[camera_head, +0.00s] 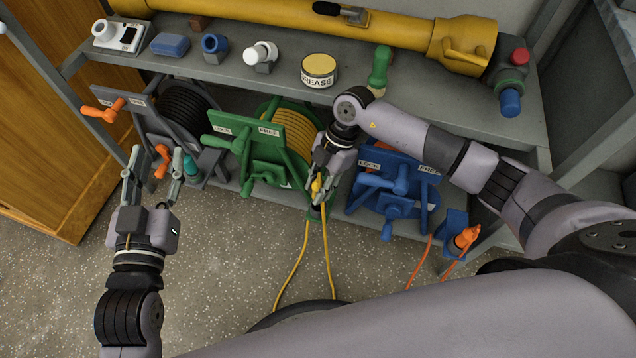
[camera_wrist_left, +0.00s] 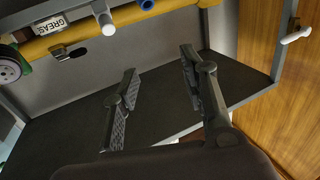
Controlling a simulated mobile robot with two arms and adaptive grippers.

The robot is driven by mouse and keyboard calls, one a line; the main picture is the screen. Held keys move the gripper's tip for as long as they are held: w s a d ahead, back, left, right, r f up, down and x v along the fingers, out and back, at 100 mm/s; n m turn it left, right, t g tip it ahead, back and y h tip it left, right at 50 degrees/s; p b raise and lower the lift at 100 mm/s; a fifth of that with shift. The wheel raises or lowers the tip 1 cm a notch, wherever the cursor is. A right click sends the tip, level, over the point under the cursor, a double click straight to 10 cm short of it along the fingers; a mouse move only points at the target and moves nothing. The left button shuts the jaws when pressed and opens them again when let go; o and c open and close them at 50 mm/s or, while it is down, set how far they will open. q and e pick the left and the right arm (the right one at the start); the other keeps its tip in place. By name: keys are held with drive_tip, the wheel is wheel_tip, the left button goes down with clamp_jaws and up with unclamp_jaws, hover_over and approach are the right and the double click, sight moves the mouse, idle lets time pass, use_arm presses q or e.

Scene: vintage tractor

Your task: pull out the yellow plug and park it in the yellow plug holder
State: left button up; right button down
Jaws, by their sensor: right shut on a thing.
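The yellow plug (camera_head: 317,187) shows in the head view in front of the green reel (camera_head: 270,147). My right gripper (camera_head: 320,178) is around it from above and shut on it, its fingers hiding part of the plug. A small dark and green holder (camera_head: 316,213) is just below the plug; I cannot tell whether the plug touches it. Yellow cord (camera_head: 329,255) hangs from there in two strands to the floor. My left gripper (camera_head: 157,164) is open and empty, left of the green reel; its spread fingers also show in the left wrist view (camera_wrist_left: 160,92).
A blue reel (camera_head: 393,190) and an orange plug (camera_head: 466,237) in a blue holder (camera_head: 454,228) are at right. A black-cable reel (camera_head: 180,112) is at left. The shelf above holds a grease tin (camera_head: 319,70) and a yellow tube (camera_head: 390,30).

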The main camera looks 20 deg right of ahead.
use_arm(q)
drive_tip(key=shift+d+r+h, duration=0.1)
drive_tip(key=shift+r+h, duration=0.2)
drive_tip(key=shift+r, duration=0.25)
use_arm(e)
drive_tip(key=shift+f, duration=0.2)
use_arm(q)
drive_tip(key=shift+f, duration=0.1)
drive_tip(key=shift+s+a+f+g+y+p, duration=0.15)
drive_tip(key=shift+f+g, duration=0.25)
drive_tip(key=shift+f, duration=0.5)
drive_tip(key=shift+s+a+f+g+y+p, duration=0.1)
drive_tip(key=shift+a+f+g+y+p, duration=0.25)
drive_tip(key=shift+f, duration=0.5)
drive_tip(key=shift+d+f, duration=0.15)
use_arm(e)
drive_tip(key=shift+p, duration=0.3)
use_arm(q)
drive_tip(key=f, duration=0.1)
drive_tip(key=f+g, duration=0.1)
drive_tip(key=s+f+g, duration=0.1)
drive_tip(key=shift+s+a+f+g+y, duration=0.1)
drive_tip(key=shift+a+f+g+y, duration=0.2)
drive_tip(key=shift+a, duration=0.1)
idle(0.4)
